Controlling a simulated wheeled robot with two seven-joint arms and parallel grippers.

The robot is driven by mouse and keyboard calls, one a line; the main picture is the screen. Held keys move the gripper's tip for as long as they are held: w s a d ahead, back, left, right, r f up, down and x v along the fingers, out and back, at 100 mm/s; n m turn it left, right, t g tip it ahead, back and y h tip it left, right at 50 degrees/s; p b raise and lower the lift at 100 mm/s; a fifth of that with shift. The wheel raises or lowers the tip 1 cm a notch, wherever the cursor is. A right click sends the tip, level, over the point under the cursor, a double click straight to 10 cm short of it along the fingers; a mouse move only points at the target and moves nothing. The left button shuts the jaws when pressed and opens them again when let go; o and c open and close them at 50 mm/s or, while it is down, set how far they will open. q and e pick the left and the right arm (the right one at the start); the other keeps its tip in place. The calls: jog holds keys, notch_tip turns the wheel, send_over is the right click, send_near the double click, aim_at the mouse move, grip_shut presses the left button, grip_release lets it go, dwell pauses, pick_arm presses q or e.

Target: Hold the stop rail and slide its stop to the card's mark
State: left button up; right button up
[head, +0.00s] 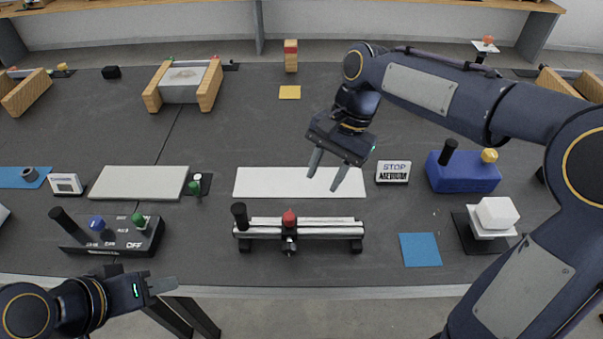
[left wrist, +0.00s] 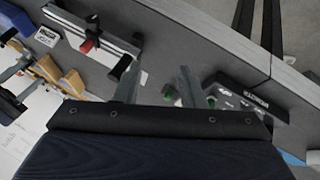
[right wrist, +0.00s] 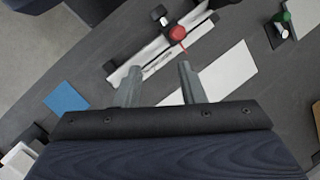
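The stop rail (head: 330,226) lies near the table's front edge, with a black upright handle (head: 240,216) at its left end. Its stop with a red knob (head: 289,218) sits left of the rail's middle. The card (head: 393,172) reads "STOP MEDIUM" and stands up behind the rail's right end. My right gripper (head: 336,180) is open and empty above the white strip behind the rail; the red knob (right wrist: 178,33) shows beyond its fingers in the right wrist view. My left gripper (head: 164,294) is at the front left, off the table edge, open and empty in the left wrist view (left wrist: 157,85).
A white strip (head: 260,182) lies behind the rail. A black switch box (head: 112,237) stands to the left. A blue square (head: 420,250), a white-topped button (head: 495,214) and a blue block (head: 462,177) are on the right. Table between switch box and rail is clear.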

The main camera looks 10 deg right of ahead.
pick_arm(q)
jog(key=o, duration=0.3)
jog(key=shift+f, duration=0.2)
jog(key=m+g+y, duration=0.4)
jog(key=m+g, duration=0.2)
jog(key=m, duration=2.3)
send_over(240, 216)
jog(key=w+a, duration=0.1)
jog(key=shift+a+f, duration=0.1)
jog(key=shift+f, duration=0.2)
jog(key=shift+w+d+f+m, duration=0.2)
jog(key=shift+d+m, duration=0.1)
jog(key=shift+m, duration=0.1)
jog(key=shift+d+f, duration=0.1)
jog(key=shift+f, duration=0.15)
notch_tip(240, 216, down, 7)
jog(key=shift+f, duration=0.15)
pick_arm(e)
jog(key=shift+m+g+h, duration=0.4)
jog(key=shift+m+g, duration=0.2)
jog(key=a, duration=0.1)
jog(key=w+a+f, duration=0.1)
jog(key=a, duration=0.1)
jog(key=w+a+f, duration=0.1)
jog(key=shift+w+a+f, duration=0.2)
jog(key=shift+w+a, duration=0.05)
jog(key=shift+a, duration=0.05)
pick_arm(q)
jog(key=shift+c, duration=0.3)
